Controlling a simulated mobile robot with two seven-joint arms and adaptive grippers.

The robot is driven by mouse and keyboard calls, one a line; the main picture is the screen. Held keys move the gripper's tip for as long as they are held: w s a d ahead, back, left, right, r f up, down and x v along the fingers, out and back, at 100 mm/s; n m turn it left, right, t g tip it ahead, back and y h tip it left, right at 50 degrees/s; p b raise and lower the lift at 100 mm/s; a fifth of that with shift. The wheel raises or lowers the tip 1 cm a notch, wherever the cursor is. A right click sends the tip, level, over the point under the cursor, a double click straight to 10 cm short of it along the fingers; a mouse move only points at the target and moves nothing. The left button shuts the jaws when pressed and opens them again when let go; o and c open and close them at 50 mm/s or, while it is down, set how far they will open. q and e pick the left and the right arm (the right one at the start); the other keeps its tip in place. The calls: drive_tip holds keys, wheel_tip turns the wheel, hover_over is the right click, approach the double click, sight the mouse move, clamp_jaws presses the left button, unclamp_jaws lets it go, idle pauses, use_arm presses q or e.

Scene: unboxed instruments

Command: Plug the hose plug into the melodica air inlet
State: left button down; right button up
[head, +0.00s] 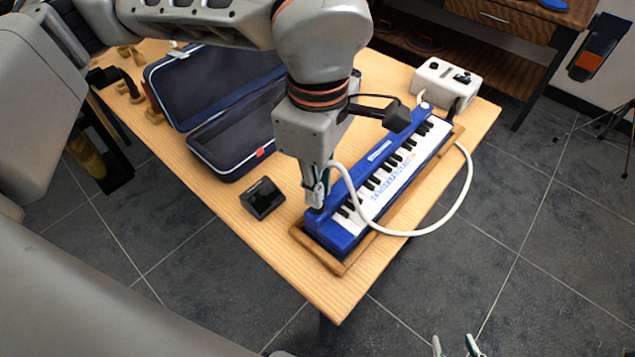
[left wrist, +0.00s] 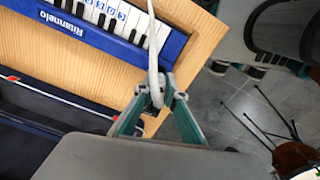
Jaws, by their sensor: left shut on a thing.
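The blue melodica (head: 345,226) with white and black keys lies in a wooden tray (head: 340,267) on the table. Part of it shows at the upper left of the left wrist view (left wrist: 100,32). My left gripper (head: 317,200) is shut on the end of the white hose, at the hose plug (left wrist: 156,92), by the melodica's near end. The fingers largely hide the plug. I cannot make out the air inlet or tell whether the plug touches the melodica. The white hose (head: 437,228) loops out to the right. My right gripper (head: 455,347) shows only its parted fingertips at the bottom edge.
An open dark blue case (head: 215,160) lies left of the melodica, with a small black device (head: 262,198) in front of it. A white box (head: 446,83) with black knobs stands at the table's far right. The table's near corner is bare.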

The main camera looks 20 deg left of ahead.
use_arm(q)
drive_tip(key=shift+f, duration=1.15)
idle(2.4)
drive_tip(key=c, duration=2)
unclamp_jaws()
wheel_tip(320, 180, up, 12)
drive_tip(key=shift+r, duration=0.1)
